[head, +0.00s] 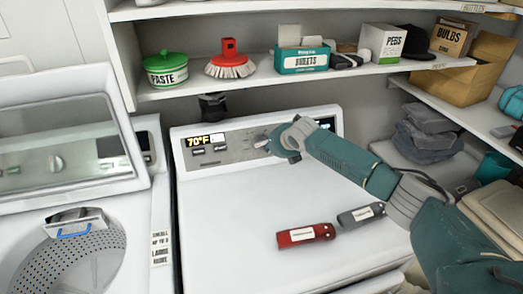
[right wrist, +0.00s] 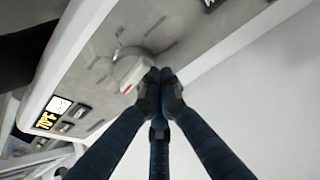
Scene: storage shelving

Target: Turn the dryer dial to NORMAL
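The white dryer (head: 250,215) stands in the middle of the head view, with a grey control panel (head: 225,155) along its back. The dryer dial (head: 261,141) sits on this panel and is partly covered by my right gripper (head: 272,147). In the right wrist view the dial (right wrist: 128,72) is a pale knob with a small red mark. My right gripper's fingertips (right wrist: 160,85) are together right beside the dial, touching or nearly touching its edge; I cannot tell which. Nothing shows between them. The dial's printed labels are not readable. My left gripper is not in view.
An open washer (head: 75,165) stands at left. A shelf (head: 200,90) with a brush, a green tub and boxes hangs above the panel. The dryer's front left top is clear.

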